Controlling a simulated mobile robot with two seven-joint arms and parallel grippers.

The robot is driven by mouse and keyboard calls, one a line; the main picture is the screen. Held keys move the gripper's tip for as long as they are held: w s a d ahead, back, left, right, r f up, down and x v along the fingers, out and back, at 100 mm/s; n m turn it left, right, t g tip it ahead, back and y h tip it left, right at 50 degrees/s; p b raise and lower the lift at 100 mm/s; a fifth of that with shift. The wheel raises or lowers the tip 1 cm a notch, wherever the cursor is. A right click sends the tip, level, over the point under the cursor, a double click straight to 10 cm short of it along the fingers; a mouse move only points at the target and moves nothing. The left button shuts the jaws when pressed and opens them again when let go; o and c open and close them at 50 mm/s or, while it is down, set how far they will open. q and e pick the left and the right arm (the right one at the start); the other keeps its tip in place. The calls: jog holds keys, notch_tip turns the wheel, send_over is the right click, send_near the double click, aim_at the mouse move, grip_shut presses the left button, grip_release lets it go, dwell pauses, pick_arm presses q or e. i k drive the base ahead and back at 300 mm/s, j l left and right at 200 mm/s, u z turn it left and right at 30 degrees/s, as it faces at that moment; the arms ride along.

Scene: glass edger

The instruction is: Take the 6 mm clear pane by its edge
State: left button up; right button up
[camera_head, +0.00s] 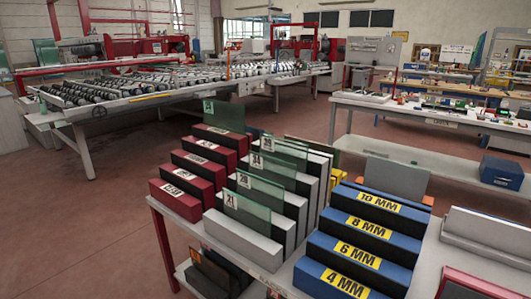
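A blue stepped rack (328,272) stands on the near table, with yellow labels rising from 4 MM in front through 6 MM (357,254) and 8 MM to 10 MM at the back. I see no pane standing up behind the 6 MM label. A pale grey upright sheet (397,178) stands behind the 10 MM step; I cannot tell its thickness. Greenish clear panes, including one marked 21 (246,212), stand in the grey rack (240,243) to the left. I cannot tell which pane is 6 mm. Neither of my grippers is in view.
A red rack (176,197) with a green-tinted pane (224,116) stands on the table's left. A pale slotted block (488,228) is on the right. Roller machines (120,90) and a long workbench (430,112) stand beyond open floor (90,220).

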aim_at(270, 195)
jog(key=i+j+z, duration=0.1)
jog(key=j, duration=0.3)
jog(key=i+j+z, duration=0.1)
jog(key=i+j, duration=0.15)
jog(key=j, duration=0.15)
jog(key=i+j+z, duration=0.15)
jog(key=j, duration=0.3)
jog(key=i+j+z, duration=0.1)
jog(key=j, duration=0.35)
jog(key=i+j+z, duration=0.1)
jog(key=j, duration=0.35)
jog(key=i+j+z, duration=0.1)
jog(key=j, duration=0.35)
